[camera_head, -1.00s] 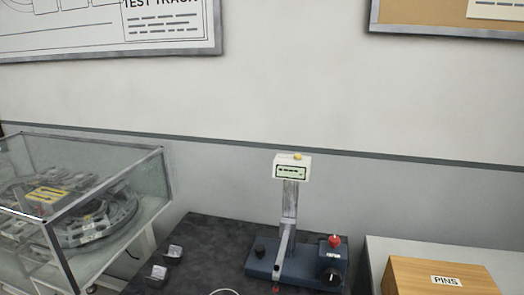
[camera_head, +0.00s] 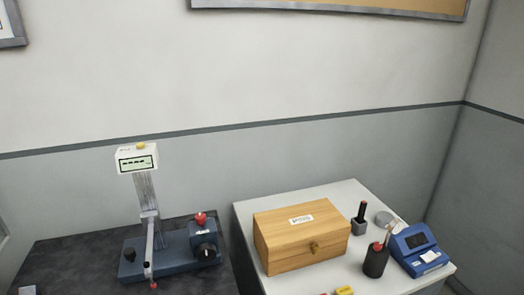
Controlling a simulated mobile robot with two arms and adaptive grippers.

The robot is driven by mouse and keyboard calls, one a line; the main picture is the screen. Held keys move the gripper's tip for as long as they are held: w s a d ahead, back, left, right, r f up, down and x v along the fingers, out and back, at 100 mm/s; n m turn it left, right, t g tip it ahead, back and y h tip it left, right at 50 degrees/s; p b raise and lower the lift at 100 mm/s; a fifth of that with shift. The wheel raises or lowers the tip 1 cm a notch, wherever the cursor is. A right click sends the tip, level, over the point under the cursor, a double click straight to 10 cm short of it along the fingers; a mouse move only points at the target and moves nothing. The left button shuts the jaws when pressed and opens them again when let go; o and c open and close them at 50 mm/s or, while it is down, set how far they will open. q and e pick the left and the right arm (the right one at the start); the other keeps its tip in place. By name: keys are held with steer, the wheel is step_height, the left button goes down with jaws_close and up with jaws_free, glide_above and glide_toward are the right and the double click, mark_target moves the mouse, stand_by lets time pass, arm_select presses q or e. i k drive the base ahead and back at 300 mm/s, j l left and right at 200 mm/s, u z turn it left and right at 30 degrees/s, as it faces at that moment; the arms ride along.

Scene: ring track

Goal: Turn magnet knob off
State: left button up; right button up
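A measuring stand with a blue base (camera_head: 172,256) stands on the dark bench at the left. A grey column rises from it to a white display box (camera_head: 137,158) with a yellow button on top. A large black knob (camera_head: 204,243) is on the right end of the base, with a red ball-topped part (camera_head: 200,218) above it. A smaller black knob (camera_head: 129,255) is at the left end. Which knob is the magnet knob, and how it is set, I cannot tell. Neither of my grippers is in view.
The dark bench top (camera_head: 75,262) is mostly clear left of the stand. A white table (camera_head: 350,192) at the right holds a wooden box (camera_head: 300,236), a blue device (camera_head: 417,249), a black bottle-like holder (camera_head: 376,260) and a small black-handled item (camera_head: 360,218). A wall stands behind.

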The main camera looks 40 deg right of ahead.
mark_target(378, 247)
steer(key=z, duration=2.2)
